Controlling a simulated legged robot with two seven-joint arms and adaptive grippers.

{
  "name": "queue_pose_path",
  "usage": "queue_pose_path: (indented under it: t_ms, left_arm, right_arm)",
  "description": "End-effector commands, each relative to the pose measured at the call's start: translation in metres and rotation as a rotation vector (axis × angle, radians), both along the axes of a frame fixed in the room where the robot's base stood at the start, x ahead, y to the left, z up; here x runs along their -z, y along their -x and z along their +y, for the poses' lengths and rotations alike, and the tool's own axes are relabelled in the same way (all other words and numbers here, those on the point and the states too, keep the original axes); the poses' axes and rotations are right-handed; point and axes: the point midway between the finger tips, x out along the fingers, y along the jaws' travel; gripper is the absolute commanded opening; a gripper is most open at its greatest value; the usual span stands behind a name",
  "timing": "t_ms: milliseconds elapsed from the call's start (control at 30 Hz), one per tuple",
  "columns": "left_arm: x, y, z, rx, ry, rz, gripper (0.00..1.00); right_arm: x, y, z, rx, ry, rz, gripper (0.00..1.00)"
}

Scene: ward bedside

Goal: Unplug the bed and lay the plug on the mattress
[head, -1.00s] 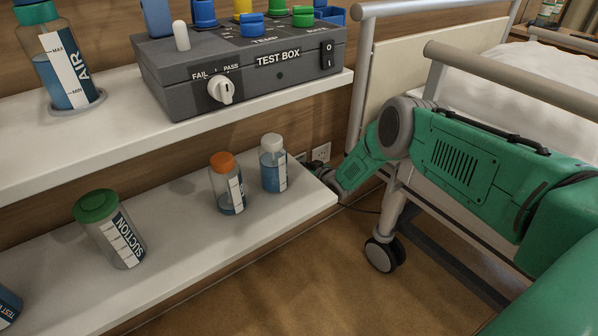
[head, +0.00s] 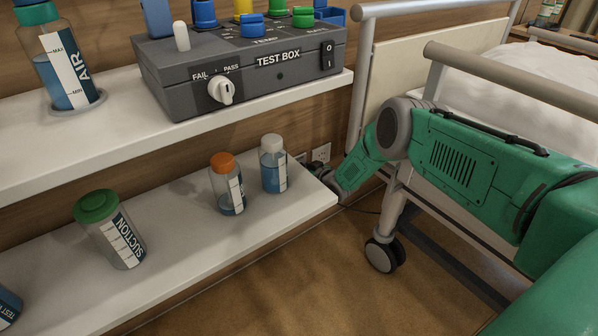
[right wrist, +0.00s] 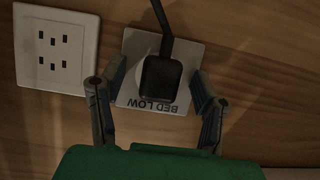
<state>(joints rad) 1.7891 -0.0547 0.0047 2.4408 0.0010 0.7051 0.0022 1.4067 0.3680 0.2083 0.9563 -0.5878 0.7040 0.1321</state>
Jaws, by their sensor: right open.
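The black plug (right wrist: 160,79) sits in a white wall socket plate (right wrist: 133,97) marked BED LOW, which appears upside down in the right wrist view. Its black cord (right wrist: 163,22) runs to the top of that picture. My right gripper (right wrist: 159,92) is open, with one finger on each side of the plug and gaps between. In the head view the plug (head: 321,165) shows small and dark near the wall, partly hidden by my right arm and the lower shelf. The white mattress (head: 480,78) is at the upper right, inside the bed rails. My left gripper is not in view.
A second, empty socket plate (right wrist: 57,48) is beside the plug's plate. The lower shelf (head: 190,250) holds several bottles near my right forearm; the upper shelf (head: 120,125) carries a test box (head: 280,75). A bed rail (head: 500,75) and caster (head: 381,255) are close to my arm.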

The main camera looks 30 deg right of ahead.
Motion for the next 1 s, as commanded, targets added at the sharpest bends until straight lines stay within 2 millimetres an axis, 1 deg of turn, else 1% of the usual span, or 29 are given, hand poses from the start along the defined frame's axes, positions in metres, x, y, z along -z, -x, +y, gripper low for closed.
queue_pose_path:
  t_ms: [100, 133, 167, 200, 267, 300, 533, 1000]
  left_arm:
    - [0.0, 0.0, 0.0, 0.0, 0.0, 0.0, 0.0]
    - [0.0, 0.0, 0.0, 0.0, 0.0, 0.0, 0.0]
    - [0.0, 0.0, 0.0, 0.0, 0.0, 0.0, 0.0]
    - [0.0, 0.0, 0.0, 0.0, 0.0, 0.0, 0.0]
    - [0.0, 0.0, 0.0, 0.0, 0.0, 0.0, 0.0]
    - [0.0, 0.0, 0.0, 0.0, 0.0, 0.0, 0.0]
    - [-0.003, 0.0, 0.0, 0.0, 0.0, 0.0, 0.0]
    - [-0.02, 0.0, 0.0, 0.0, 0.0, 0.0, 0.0]
  right_arm:
    - [0.0, 0.0, 0.0, 0.0, 0.0, -0.001, 0.57]
    - [0.0, 0.0, 0.0, 0.0, 0.0, -0.001, 0.53]
    - [0.0, 0.0, 0.0, 0.0, 0.0, -0.001, 0.43]
    - [0.0, 0.0, 0.0, 0.0, 0.0, -0.001, 0.29]
    - [0.0, 0.0, 0.0, 0.0, 0.001, -0.001, 0.08]
    - [0.0, 0.0, 0.0, 0.0, 0.001, -0.001, 0.0]
    - [-0.001, 0.001, 0.0, 0.0, 0.0, -0.002, 0.0]
    - [-0.002, 0.021, -0.002, -0.001, 0.001, 0.0, 0.0]
